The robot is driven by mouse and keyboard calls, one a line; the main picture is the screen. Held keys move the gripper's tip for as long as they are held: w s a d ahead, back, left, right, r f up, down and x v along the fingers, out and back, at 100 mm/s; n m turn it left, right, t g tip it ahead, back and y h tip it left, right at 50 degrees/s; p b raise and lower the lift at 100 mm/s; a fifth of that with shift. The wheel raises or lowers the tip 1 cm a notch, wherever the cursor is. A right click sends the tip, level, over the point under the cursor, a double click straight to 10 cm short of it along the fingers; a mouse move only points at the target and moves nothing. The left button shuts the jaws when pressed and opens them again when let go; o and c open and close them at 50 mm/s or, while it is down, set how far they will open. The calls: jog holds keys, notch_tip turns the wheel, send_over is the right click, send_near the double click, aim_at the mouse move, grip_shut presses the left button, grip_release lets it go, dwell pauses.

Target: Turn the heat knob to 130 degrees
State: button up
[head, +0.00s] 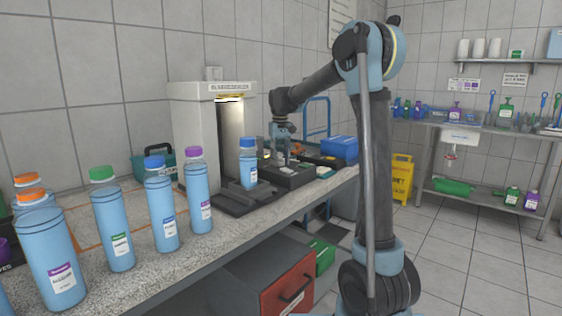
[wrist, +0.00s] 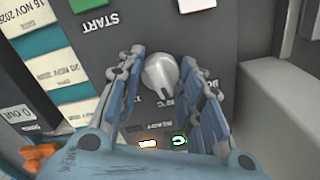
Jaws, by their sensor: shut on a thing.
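The heat knob (wrist: 160,76) is a pale grey round knob with a pointed handle, on a dark control panel (wrist: 229,55) in the wrist view. My gripper (wrist: 162,85) is around the knob, with one blue-padded finger on each side, and is shut on it. Degree markings show beside the knob, but they are partly covered by the fingers and too small to read. Below the knob, a small orange-white light and a green lit symbol show on the panel. In the head view, my gripper (head: 281,158) is down at the dark device (head: 289,177) on the counter; the knob is hidden there.
A green START button (wrist: 91,4) and paper labels (wrist: 60,66) lie at the panel's upper left. In the head view, a blue bottle (head: 248,165) stands left of my gripper, by the white cabinet (head: 192,135). Several capped bottles (head: 160,213) line the counter; a blue box (head: 339,147) is right.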

jog(key=shift+m, duration=1.1)
jog(key=o, duration=1.1)
notch_tip(320, 180, up, 12)
jog(key=shift+w+f, duration=0.1)
